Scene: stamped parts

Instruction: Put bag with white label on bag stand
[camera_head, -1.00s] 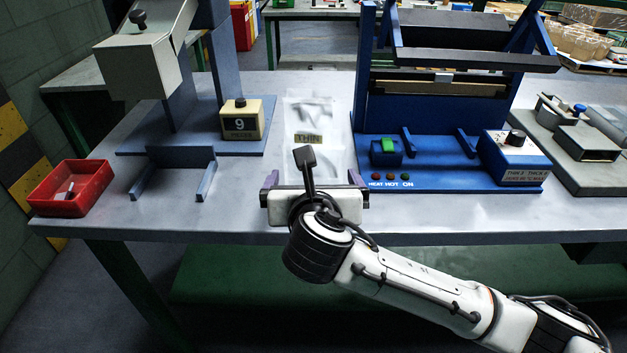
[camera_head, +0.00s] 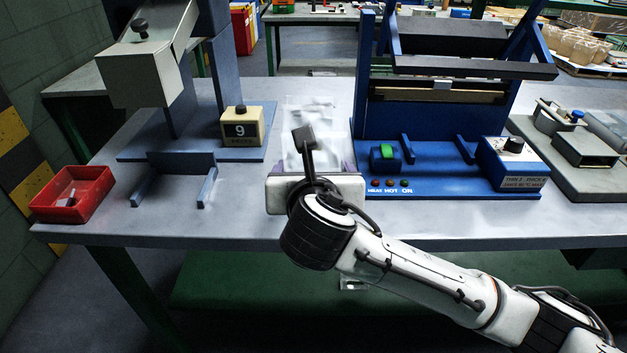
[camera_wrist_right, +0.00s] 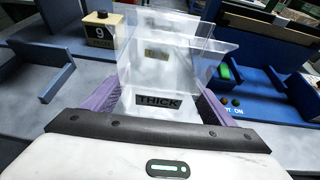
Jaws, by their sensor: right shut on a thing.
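My right gripper (camera_head: 315,170) is at the front middle of the table, its purple fingers on either side of a clear bag. In the right wrist view the gripper (camera_wrist_right: 152,98) is shut on this clear bag (camera_wrist_right: 135,72), which stands up between the fingers. A dark label reading THICK (camera_wrist_right: 158,101) shows low between the fingers; another, paler label (camera_wrist_right: 157,53) shows behind, blurred. In the head view clear bags (camera_head: 309,110) overlap, so I cannot tell which label belongs to the held bag. I see no clearly white label. My left gripper is out of view.
A blue-grey stand base with low rails (camera_head: 207,188) is left, under a hopper (camera_head: 140,75), beside a counter block showing 9 (camera_head: 241,128). A blue sealing machine (camera_head: 430,150) is close on the right. A red tray (camera_head: 70,195) stands at the left edge.

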